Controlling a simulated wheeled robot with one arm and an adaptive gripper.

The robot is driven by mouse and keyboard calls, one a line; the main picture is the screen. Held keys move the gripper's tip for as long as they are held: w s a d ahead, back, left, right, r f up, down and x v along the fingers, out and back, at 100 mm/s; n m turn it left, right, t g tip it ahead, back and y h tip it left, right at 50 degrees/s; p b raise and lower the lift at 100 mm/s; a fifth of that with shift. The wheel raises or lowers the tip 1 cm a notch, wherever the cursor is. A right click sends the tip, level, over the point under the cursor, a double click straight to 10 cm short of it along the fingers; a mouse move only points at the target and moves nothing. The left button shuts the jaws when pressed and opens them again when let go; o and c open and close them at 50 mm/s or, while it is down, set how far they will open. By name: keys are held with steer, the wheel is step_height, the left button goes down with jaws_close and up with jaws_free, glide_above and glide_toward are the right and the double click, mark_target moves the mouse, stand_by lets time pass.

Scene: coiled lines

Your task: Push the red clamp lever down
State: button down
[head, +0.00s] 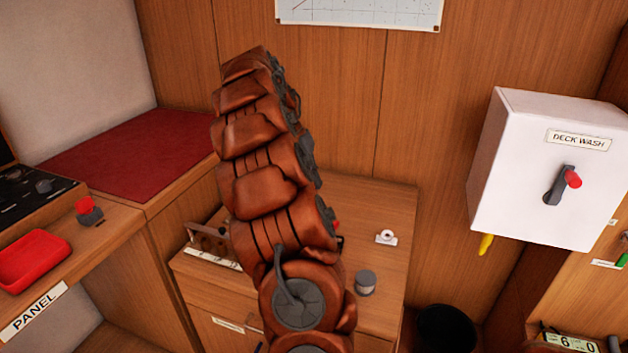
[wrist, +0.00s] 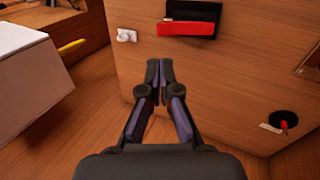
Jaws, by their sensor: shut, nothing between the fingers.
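In the wrist view a red bar (wrist: 187,29) lies along the edge of a dark part (wrist: 195,11) at the top; it looks like the clamp lever, but I cannot be sure. My gripper (wrist: 159,68) is shut and empty. Its tips appear just below and left of the red bar, apart from it in the picture. In the head view my own arm covers most of the clamp area and hides my gripper. Only a small red bit (head: 336,225) shows beside the arm. The lever's tilt cannot be told.
A white DECK WASH box (head: 520,165) with a red-tipped switch (head: 573,179) hangs at right. On the cabinet top stand a white fitting (head: 386,237) and a grey cylinder (head: 365,282). A red tray (head: 34,260) and red knob (head: 84,205) are at left.

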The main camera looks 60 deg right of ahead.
mark_target(338, 224)
steer(key=x, duration=1.1)
steer(key=shift+s+f, duration=0.15)
steer(key=shift+f, duration=0.05)
steer(key=shift+s+f+t, duration=0.2)
steer(key=shift+t, duration=0.1)
steer(key=shift+s+d+f+t+y+p, duration=0.1)
steer(key=shift+s+f+t+y+p, duration=0.1)
steer(key=shift+s+f+t, duration=0.3)
steer(key=shift+s+d+f+t+y+p, duration=0.1)
steer(key=shift+s+f+t+y, duration=0.1)
steer(key=shift+f+t, duration=0.55)
steer(key=shift+r, duration=0.2)
steer(key=shift+r, duration=0.15)
steer(key=shift+w+r+p, duration=0.1)
steer(key=shift+r+p, duration=0.2)
steer(key=shift+r, duration=0.55)
step_height(338, 224, up, 14)
steer(key=w, duration=0.2)
steer(key=shift+a+f, duration=0.15)
steer(key=shift+f, duration=0.1)
